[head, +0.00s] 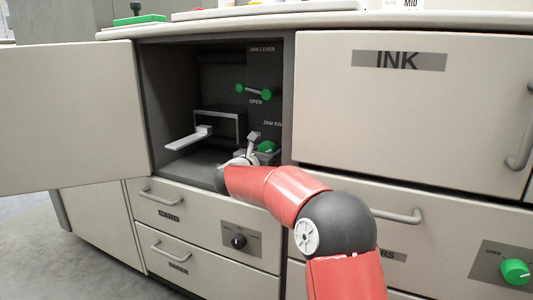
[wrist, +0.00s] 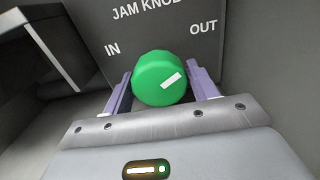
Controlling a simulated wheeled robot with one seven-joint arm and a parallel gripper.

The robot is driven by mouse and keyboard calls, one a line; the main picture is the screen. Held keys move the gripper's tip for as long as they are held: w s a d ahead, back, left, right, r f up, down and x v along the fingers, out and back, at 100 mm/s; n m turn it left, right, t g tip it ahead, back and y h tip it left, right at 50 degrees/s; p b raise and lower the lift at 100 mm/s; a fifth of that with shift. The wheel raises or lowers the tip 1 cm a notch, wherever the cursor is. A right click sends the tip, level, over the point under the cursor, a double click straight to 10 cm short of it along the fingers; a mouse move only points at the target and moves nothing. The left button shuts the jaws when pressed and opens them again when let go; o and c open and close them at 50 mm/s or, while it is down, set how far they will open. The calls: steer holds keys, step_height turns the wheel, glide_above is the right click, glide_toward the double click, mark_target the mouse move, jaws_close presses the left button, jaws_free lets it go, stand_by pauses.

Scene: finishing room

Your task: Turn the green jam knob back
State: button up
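The green jam knob (wrist: 159,79) is on the dark panel inside the open compartment, under the words JAM KNOB with IN at its left and OUT at its right. Its white mark points up and right, toward OUT. In the head view the knob (head: 266,147) shows just right of my gripper (head: 252,142). In the wrist view my gripper (wrist: 162,92) has one finger on each side of the knob, with the fingers spread about the knob's width. I cannot tell whether the fingers touch it.
The jam lever (head: 258,92) with green ends is above the knob, over the word OPEN. A grey bracket with a flat handle (head: 189,139) juts out at the left. The open door (head: 75,115) stands at the left, and the closed INK door (head: 400,110) at the right.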

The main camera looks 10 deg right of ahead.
steer(key=c, duration=0.6)
steer(key=shift+o, duration=0.2)
steer(key=shift+n, duration=0.4)
steer(key=n, duration=0.4)
steer(key=shift+n+p, duration=0.35)
steer(key=shift+n, duration=0.05)
steer(key=n+p, duration=0.1)
steer(key=n, duration=0.2)
steer(key=n+p, duration=0.1)
steer(key=n, duration=0.2)
steer(key=shift+s+d+r+p, duration=0.1)
steer(key=shift+r+p, duration=0.1)
steer(key=shift+p, duration=0.2)
steer(key=n+p, duration=0.4)
steer(key=n, duration=0.2)
steer(key=shift+r+n, duration=0.1)
steer(key=shift+n, duration=0.3)
steer(key=n+p, duration=0.4)
steer(key=n, duration=0.1)
steer(key=shift+n, duration=0.3)
